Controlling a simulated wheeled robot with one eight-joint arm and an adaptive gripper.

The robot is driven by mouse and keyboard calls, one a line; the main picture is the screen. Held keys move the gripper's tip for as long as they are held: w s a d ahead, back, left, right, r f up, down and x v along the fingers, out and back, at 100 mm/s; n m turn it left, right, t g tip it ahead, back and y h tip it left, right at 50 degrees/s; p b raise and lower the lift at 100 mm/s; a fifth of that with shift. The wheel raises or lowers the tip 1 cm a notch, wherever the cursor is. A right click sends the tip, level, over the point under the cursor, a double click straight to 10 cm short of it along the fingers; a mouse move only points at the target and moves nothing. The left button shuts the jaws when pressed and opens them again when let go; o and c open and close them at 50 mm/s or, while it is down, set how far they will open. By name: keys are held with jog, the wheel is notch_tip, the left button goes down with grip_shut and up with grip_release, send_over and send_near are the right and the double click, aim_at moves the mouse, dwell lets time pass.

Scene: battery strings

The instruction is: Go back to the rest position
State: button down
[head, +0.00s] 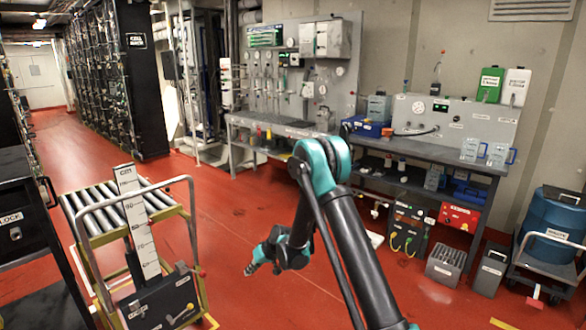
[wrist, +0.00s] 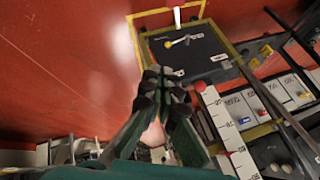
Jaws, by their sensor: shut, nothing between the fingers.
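My gripper (head: 254,268) hangs at the end of my bent teal and black arm in the head view, over the open red floor. It is to the right of a roller cart and apart from it. In the wrist view the two fingers of my gripper (wrist: 163,78) meet at their tips, with nothing held between them. No other object is named by the task.
The roller cart (head: 90,238) with a scale-marked column (head: 138,225) stands at the left. A workbench (head: 425,148) runs along the back wall. A blue drum (head: 552,226) on a trolley is at the far right. The red floor (head: 235,215) between is clear.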

jog(key=s+d+r+m+t+h, duration=0.1)
jog(key=s+d+r+m+h, duration=0.1)
jog(key=s+d+r, duration=0.55)
jog(key=s+d+r+m+t+h, duration=0.1)
jog(key=s+d+r, duration=0.2)
jog(key=d+r, duration=0.9)
jog(key=s+d+f+m+h, duration=0.2)
jog(key=s+d+m+h, duration=0.1)
jog(key=s+d, duration=1.5)
jog(key=shift+s+d+h, duration=0.15)
jog(key=shift+s+h, duration=0.35)
jog(key=shift+s, duration=0.6)
jog(key=shift+w, duration=0.1)
